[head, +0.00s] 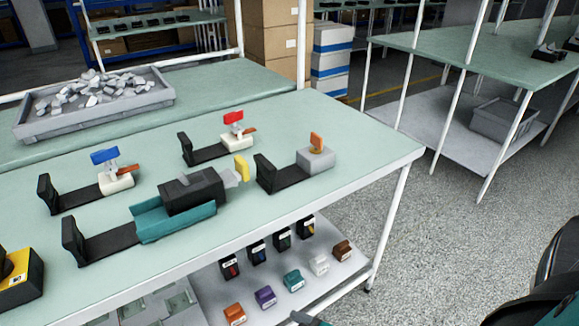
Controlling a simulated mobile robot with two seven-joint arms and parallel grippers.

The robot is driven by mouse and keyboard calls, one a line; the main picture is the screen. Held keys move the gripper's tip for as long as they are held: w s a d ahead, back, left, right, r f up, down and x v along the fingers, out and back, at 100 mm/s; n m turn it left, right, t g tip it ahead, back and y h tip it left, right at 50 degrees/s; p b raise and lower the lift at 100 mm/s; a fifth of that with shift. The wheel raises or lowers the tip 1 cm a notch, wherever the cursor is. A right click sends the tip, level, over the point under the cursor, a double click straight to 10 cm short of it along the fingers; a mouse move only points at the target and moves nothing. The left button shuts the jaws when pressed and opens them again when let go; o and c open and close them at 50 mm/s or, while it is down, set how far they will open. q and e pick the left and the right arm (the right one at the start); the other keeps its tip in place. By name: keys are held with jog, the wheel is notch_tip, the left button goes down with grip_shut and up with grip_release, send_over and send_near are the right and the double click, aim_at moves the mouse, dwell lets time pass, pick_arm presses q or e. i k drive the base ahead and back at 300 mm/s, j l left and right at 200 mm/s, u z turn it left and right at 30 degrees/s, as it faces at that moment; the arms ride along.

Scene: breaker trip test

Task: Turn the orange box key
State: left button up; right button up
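The orange key (316,141) stands upright in the top of a small grey box (316,159). The grey box sits at the right end of a black L-shaped bracket (280,176) on the green-topped table (330,120), near its right side. No gripper touches the key or the box. A black rounded part at the right edge looks like part of my own body.
Nearby stand a red-topped box (232,135), a blue-topped box (115,180) and a black device (192,192) with a yellow key (241,168) in a teal holder (172,224). A grey tray (95,108) of pieces lies behind. Several small coloured blocks occupy the lower shelf (335,275).

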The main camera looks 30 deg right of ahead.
aim_at(316, 140)
jog(key=z, duration=1.25)
jog(key=i+l+u, duration=0.1)
jog(key=u, duration=1.15)
jog(key=i+l, duration=0.1)
jog(key=l, duration=0.35)
jog(key=i+l, duration=0.1)
jog(key=l, duration=0.35)
jog(key=i+l, duration=0.1)
jog(key=l, duration=0.4)
jog(key=i+l, duration=0.1)
jog(key=l, duration=0.35)
